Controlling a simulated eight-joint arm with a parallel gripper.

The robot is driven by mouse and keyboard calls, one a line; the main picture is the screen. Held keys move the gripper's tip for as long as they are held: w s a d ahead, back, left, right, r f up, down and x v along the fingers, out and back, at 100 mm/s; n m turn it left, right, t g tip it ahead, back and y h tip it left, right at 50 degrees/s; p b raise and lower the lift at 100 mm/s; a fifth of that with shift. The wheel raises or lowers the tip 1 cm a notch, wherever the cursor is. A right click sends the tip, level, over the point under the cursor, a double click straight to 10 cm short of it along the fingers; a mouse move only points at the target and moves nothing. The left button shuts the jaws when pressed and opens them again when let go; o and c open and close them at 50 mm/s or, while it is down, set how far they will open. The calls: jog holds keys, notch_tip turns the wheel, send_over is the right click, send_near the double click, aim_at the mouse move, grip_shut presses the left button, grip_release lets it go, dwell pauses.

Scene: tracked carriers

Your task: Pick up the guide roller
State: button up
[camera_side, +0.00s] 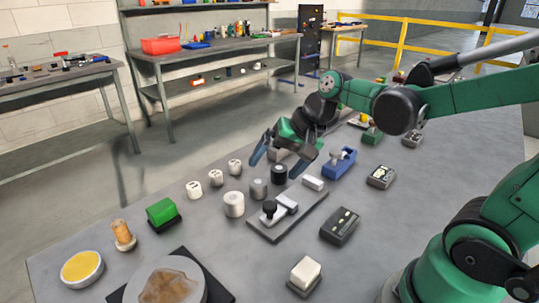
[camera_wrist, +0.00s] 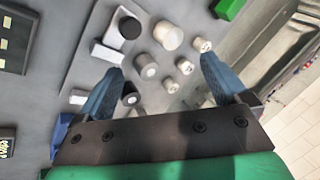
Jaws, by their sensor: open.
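Several short cylinders that look like rollers stand upright on the grey table; I cannot tell which is the guide roller. In the side view there are a large cream one (camera_side: 233,205), small pale ones (camera_side: 215,178), a grey one (camera_side: 258,189) and a dark one (camera_side: 279,173). My gripper (camera_side: 274,168) is open above the grey and dark ones, its blue fingers pointing down. In the wrist view, a grey-topped cylinder (camera_wrist: 146,66) and a small pale one (camera_wrist: 184,66) lie between the open fingers (camera_wrist: 161,66). Nothing is held.
A plate with a black-knobbed clamp (camera_side: 272,212) lies just in front of the cylinders. A blue tool (camera_side: 340,163), a dark box (camera_side: 340,226) and a green block (camera_side: 162,212) stand around them. The table is bare between the clamp plate and the white block (camera_side: 305,272).

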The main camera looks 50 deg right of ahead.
aim_at(260, 181)
jog(key=w+d+f+m+y, duration=0.2)
jog(key=d+m, duration=0.1)
jog(key=m, duration=0.2)
jog(key=w+d+f+m+t+y, duration=0.1)
jog(key=w+d+f+m+y, duration=0.1)
jog(key=m, duration=0.3)
jog(key=w+d+f+m+y, duration=0.2)
jog(key=d+f+m+y, duration=0.2)
jog(key=m, duration=0.1)
jog(key=shift+d+f+m+t, duration=0.2)
jog(key=shift+d+m+t, duration=0.1)
jog(key=shift+t, duration=0.1)
jog(key=shift+s+d+f+m+y, duration=0.2)
jog(key=shift+d+f+m+y, duration=0.1)
jog(key=shift+f+m, duration=0.1)
jog(key=shift+x, duration=2.75)
grip_shut()
jog(key=shift+r, duration=0.15)
